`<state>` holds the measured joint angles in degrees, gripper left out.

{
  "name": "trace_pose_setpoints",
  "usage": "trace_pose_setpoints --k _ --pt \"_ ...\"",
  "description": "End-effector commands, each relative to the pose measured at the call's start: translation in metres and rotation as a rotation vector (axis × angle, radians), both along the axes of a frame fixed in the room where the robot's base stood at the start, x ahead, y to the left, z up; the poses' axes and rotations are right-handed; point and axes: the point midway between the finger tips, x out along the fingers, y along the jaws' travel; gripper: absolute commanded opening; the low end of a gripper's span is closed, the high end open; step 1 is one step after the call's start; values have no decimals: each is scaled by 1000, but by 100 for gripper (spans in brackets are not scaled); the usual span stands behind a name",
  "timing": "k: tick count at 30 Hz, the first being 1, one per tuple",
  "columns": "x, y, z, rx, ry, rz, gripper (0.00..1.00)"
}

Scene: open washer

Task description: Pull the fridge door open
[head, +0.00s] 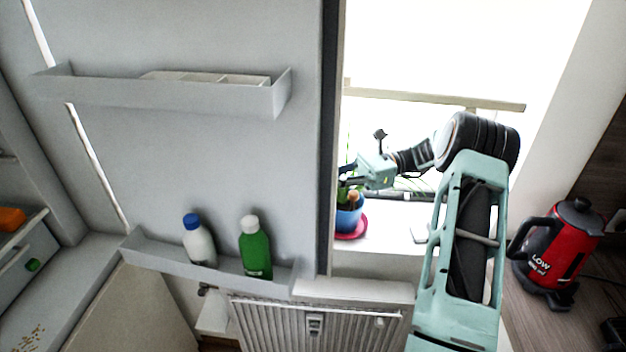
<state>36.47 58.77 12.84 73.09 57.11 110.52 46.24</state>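The fridge door (190,150) stands wide open, with its pale inner face towards me. It has an upper door shelf (170,95) and a lower door shelf (210,272). Its dark edge (329,130) runs upright in the middle of the head view. My gripper (349,180) is just right of that edge, in front of the window, pointing left. Its fingertips are small and dark against the plant, so I cannot tell whether they are apart or touch the door. The door's outer face and handle are hidden.
A white bottle (199,241) and a green bottle (255,248) stand in the lower door shelf. The fridge interior (40,250) is at the left. A blue flower pot (348,216) is on the windowsill, a radiator (290,325) below, a red kettle (565,245) right.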

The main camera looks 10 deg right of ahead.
Motion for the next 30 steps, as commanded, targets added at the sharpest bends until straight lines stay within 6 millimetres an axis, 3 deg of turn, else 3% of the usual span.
trace_pose_setpoints --k 16,17,19,30 --pt "-3 -7 -2 -6 5 -5 0" --pt "-3 -7 -2 -6 5 -5 10" --pt "-3 -6 -2 -5 5 -4 15" --pt "-1 -9 -1 -2 2 -3 15"
